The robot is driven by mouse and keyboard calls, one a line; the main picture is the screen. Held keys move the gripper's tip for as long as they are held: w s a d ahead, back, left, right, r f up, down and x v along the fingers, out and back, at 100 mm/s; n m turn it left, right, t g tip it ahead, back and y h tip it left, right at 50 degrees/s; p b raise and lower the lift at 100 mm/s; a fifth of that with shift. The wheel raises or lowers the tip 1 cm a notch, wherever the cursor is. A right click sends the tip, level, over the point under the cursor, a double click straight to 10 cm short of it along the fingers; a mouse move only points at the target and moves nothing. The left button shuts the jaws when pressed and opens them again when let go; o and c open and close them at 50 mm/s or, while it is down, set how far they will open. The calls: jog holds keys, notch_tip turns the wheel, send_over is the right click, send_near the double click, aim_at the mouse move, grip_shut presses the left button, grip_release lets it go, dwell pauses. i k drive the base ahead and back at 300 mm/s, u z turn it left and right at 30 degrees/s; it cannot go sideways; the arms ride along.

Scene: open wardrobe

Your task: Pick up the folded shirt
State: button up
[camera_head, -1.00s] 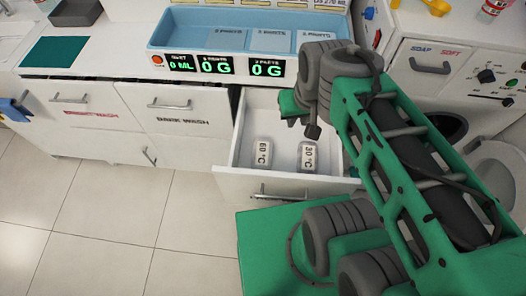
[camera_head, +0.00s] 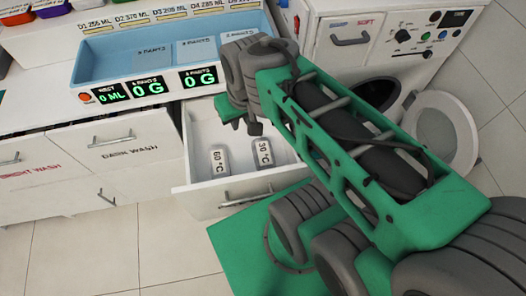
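I cannot make out a folded shirt in this view. My gripper (camera_head: 240,118) is over the back of an open white drawer (camera_head: 222,201), at the end of my green and grey arm. Its fingers are mostly hidden and small, so I cannot tell whether it is open or shut, and no cloth shows in it. In the drawer lie two grey-white blocks, one marked 60 °C (camera_head: 220,163) and one marked 30 °C (camera_head: 264,154).
A blue tray (camera_head: 100,73) with displays stands on the counter above the drawer. Closed drawers (camera_head: 118,147) are at left. A washing machine (camera_head: 345,62) with its round door (camera_head: 440,135) open is at right. Tiled floor (camera_head: 75,250) is clear at lower left.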

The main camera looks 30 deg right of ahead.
aim_at(218, 156)
jog(key=z, duration=0.1)
jog(key=k, duration=0.45)
jog(key=u, duration=1.1)
jog(key=i, duration=0.3)
jog(key=u, duration=1.05)
jog(key=i, duration=0.5)
jog(key=u, duration=0.05)
